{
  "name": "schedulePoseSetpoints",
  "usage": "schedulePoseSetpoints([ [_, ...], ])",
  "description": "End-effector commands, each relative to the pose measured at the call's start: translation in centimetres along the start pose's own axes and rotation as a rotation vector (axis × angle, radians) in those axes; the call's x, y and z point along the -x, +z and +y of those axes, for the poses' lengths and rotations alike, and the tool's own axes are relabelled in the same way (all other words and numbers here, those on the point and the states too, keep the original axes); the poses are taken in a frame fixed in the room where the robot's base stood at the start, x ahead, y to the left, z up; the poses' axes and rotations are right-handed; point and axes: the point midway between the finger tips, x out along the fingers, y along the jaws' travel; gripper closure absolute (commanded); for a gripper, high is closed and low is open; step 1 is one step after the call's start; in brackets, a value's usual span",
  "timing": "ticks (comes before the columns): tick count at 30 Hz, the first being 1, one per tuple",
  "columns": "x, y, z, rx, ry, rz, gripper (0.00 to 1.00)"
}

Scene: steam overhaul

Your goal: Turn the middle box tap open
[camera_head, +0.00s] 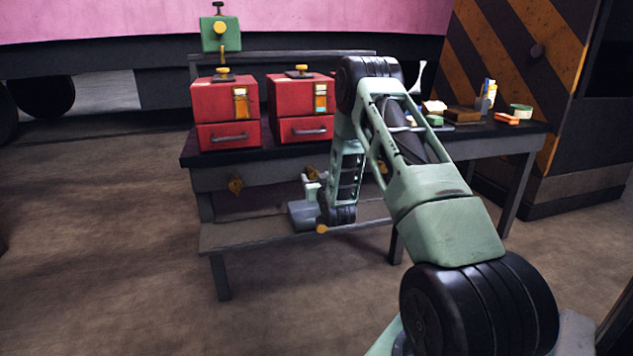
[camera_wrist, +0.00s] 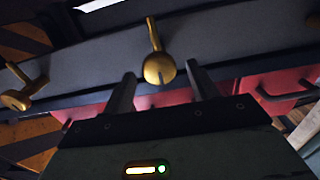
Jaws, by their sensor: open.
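The middle box tap is a brass tap with a round knob and a narrow lever, on the grey front of the bench. In the wrist view the tap (camera_wrist: 158,69) shows between my gripper's fingertips (camera_wrist: 160,72), its lever pointing up in that picture. I cannot tell whether either finger touches it. In the head view the tap (camera_head: 314,172) is partly hidden behind my gripper (camera_head: 311,181), which is below the bench top. The gripper is open, with a finger on each side of the tap.
Another brass tap (camera_head: 236,184) is on the bench front to the left, and a third (camera_head: 383,166) is partly hidden behind my arm. Two red boxes (camera_head: 225,103) (camera_head: 290,108) stand on the bench top. A lower shelf (camera_head: 260,232) runs beneath. Open floor lies in front.

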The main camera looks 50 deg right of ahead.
Motion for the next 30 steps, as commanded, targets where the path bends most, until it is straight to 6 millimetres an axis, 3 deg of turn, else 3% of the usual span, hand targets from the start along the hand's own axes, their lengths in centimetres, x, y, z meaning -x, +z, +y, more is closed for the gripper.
schedulePoseSetpoints([
  [9,-0.24,-0.02,0.0,0.0,0.0,0.0,0.41],
  [14,-0.23,-0.01,0.0,0.0,0.0,0.0,0.85],
  [23,-0.21,0.0,-0.05,0.022,-0.001,0.0,0.85],
  [30,-0.2,0.02,-0.16,0.134,-0.002,0.0,0.85],
])
